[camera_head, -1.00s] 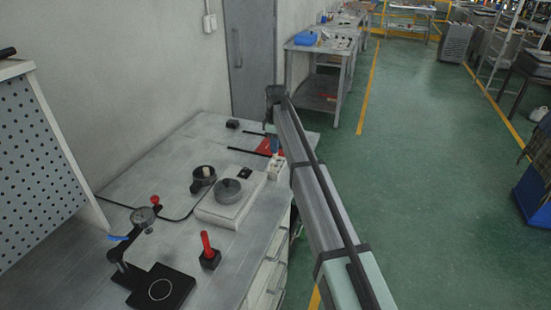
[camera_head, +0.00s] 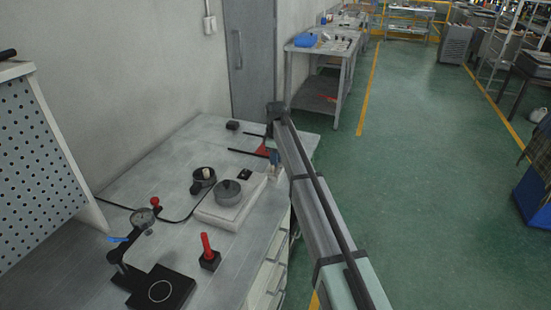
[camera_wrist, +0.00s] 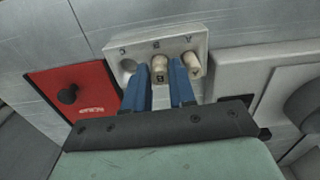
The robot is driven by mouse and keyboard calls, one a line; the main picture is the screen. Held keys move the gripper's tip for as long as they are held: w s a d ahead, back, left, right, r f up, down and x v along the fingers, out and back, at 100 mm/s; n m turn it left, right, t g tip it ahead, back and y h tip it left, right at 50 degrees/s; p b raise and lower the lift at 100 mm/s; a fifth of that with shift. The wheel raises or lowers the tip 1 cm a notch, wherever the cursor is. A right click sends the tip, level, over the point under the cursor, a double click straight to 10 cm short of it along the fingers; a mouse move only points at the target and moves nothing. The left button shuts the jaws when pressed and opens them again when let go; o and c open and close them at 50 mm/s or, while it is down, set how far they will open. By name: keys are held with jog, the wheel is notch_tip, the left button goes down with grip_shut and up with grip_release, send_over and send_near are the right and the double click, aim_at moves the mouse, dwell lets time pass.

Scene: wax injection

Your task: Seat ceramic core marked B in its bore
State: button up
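A white block (camera_wrist: 118,45) lettered C, B and A is in the upper middle of the wrist view. The pale core marked B (camera_wrist: 160,70) stands in its middle position. A second pale core marked A (camera_wrist: 192,66) stands at the right. In the head view my gripper (camera_head: 274,157) is at the bench's right edge, where my arm hides much of the block.
A red plate (camera_wrist: 80,80) with a black knob lies left of the block. A white box (camera_head: 218,215) bearing a grey round part (camera_head: 228,191) stands close by on the bench. A red-handled tool (camera_head: 207,247) and a dial gauge stand (camera_head: 142,218) are nearer.

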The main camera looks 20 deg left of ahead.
jog(key=shift+o, duration=0.3)
jog(key=shift+r, duration=0.15)
notch_tip(320, 180, up, 12)
dwell(0.4)
dwell(0.4)
jog(key=s+d+f+m, duration=0.3)
jog(key=d+f+m, duration=0.1)
jog(key=d+f, duration=0.7)
jog(key=s+d+f+m, duration=0.3)
jog(key=d+f, duration=0.6)
jog(key=d, duration=0.4)
jog(key=s+d+f+m, duration=0.6)
jog(key=s+d+f, duration=0.2)
jog(key=s+d, duration=0.45)
jog(key=s+d+f+m, duration=0.6)
jog(key=s+d+f, duration=0.2)
jog(key=s+d, duration=0.5)
jog(key=s+f+g, duration=0.3)
jog(key=s+f, duration=0.7)
jog(key=s, duration=0.4)
jog(key=s+d+f+g, duration=0.1)
jog(key=s+f+g, duration=0.2)
jog(key=s+f, duration=0.7)
jog(key=s, duration=0.3)
jog(key=shift+s+f+n+g, duration=0.25)
jog(key=shift+s+n+g, duration=0.05)
jog(key=shift+s+g, duration=0.1)
